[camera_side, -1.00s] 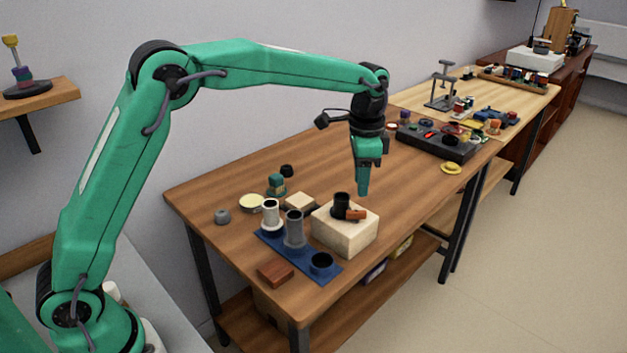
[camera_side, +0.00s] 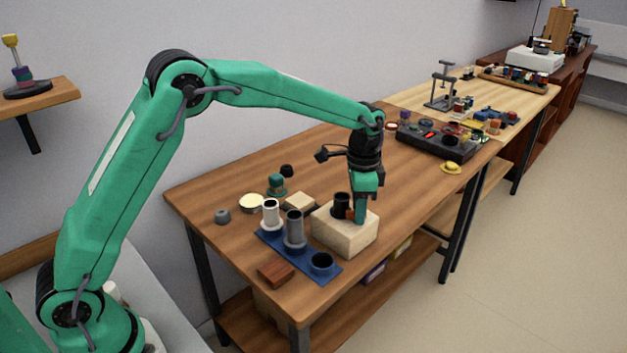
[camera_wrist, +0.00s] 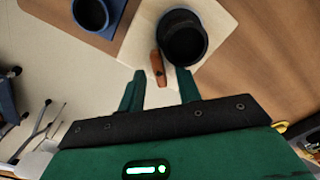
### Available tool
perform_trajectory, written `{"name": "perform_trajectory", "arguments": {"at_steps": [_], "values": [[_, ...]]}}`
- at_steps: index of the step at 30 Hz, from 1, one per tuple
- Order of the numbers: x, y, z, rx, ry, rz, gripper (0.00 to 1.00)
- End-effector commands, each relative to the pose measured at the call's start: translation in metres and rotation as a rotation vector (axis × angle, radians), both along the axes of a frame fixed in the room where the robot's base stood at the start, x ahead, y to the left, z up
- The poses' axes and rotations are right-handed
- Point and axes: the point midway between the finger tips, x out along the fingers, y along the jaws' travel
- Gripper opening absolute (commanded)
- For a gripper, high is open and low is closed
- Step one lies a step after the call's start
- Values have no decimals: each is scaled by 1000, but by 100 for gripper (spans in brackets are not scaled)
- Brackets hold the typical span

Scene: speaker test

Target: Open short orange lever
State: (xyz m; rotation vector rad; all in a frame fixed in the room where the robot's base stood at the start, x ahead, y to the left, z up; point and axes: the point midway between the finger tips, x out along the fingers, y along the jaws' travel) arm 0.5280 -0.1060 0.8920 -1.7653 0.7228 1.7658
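The short orange lever (camera_wrist: 157,66) sticks out from a black cylinder (camera_wrist: 183,40) on a pale wooden block (camera_wrist: 219,16). In the side view, the cylinder (camera_side: 342,203) stands upright on the block (camera_side: 343,239), and my gripper hides most of the lever (camera_side: 350,214). My gripper (camera_side: 361,219) points down just right of the cylinder, over the block. In the wrist view, my gripper (camera_wrist: 159,80) is open, with its green fingers apart. The lever lies in line with the gap, its free end near the fingertips. I cannot tell whether the fingers touch it.
A blue rack (camera_side: 325,276) with a white, a grey and a black cup stands left of the block. A red-brown block (camera_side: 276,273) lies near the front edge. Small items stand behind the rack. The table (camera_side: 395,200) is clear to the right of the wooden block.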

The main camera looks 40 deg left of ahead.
Motion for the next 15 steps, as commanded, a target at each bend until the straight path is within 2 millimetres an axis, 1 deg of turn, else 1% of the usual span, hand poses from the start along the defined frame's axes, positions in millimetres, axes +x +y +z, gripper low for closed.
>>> {"name": "perform_trajectory", "arguments": {"at_steps": [1, 2, 6, 7, 15], "values": [[0, 0, 0, 0, 0, 0, 34], [0, 0, 0, 0, 0, 0, 32], [0, 0, 0, 0, 0, 0, 4], [0, 0, 0, 0, 0, 0, 0], [0, 0, 0, 0, 0, 7, 0]]}}
